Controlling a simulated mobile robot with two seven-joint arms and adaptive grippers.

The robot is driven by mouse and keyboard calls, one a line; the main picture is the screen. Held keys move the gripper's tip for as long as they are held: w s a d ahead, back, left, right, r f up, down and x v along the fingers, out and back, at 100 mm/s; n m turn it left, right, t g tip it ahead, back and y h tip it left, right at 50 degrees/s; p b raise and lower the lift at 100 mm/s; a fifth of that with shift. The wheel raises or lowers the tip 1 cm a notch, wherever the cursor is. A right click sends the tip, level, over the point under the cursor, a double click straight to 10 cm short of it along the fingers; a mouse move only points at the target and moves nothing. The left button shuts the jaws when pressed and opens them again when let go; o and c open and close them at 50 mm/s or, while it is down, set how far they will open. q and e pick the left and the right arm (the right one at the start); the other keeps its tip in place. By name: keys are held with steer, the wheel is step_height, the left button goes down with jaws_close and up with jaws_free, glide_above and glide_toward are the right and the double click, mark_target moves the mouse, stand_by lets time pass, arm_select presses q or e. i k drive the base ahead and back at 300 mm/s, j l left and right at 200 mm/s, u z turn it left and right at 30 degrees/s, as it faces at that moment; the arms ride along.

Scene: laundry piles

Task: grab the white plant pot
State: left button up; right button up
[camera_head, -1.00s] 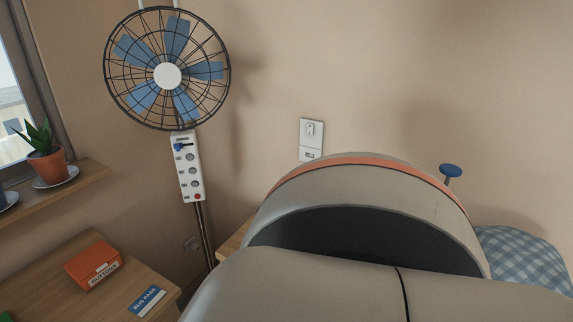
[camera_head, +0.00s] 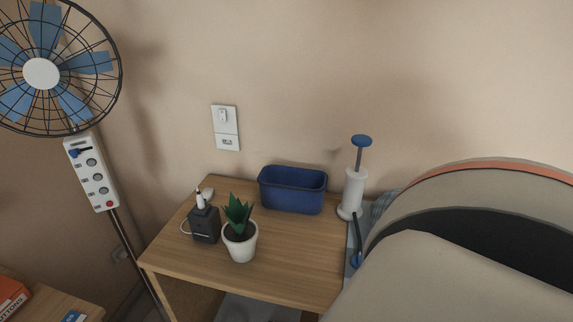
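The white plant pot (camera_head: 240,246) stands upright near the front edge of a small wooden side table, with dark soil and a green spiky plant (camera_head: 238,213) in it. No gripper touches it. Neither of my grippers shows.
On the wooden table (camera_head: 290,258), a black charger block (camera_head: 205,226) stands just left of the pot and a blue bin (camera_head: 293,191) behind it. A white pump (camera_head: 352,190) with a blue knob is at right. A fan (camera_head: 42,73) stands at left.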

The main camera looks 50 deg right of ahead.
mark_target(240, 235)
steer(key=z, duration=1.15)
steer(key=j+z, duration=0.35)
steer(key=k+l, duration=0.05)
steer(key=l, duration=0.05)
